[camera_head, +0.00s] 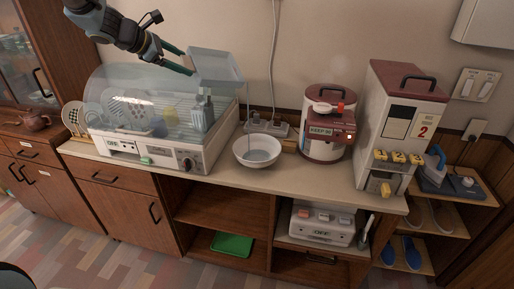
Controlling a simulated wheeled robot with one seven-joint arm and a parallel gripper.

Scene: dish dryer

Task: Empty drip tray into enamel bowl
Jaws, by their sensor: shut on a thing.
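My gripper (180,60) reaches in from the upper left, its green fingers shut on the drip tray (216,66). The pale grey-blue tray is held in the air above the counter, between the dish dryer and the bowl, and looks tilted. A thin pale streak runs from its right corner down toward the bowl; it looks like water. The white enamel bowl (241,147) stands upright on the counter below and to the right of the tray, with greyish liquid visible inside. The dish dryer (120,147) stands left of the bowl, its clear domed cover over plates and cups.
The counter (225,175) is clear in front of the bowl. A green tray (232,244) lies on the shelf below.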

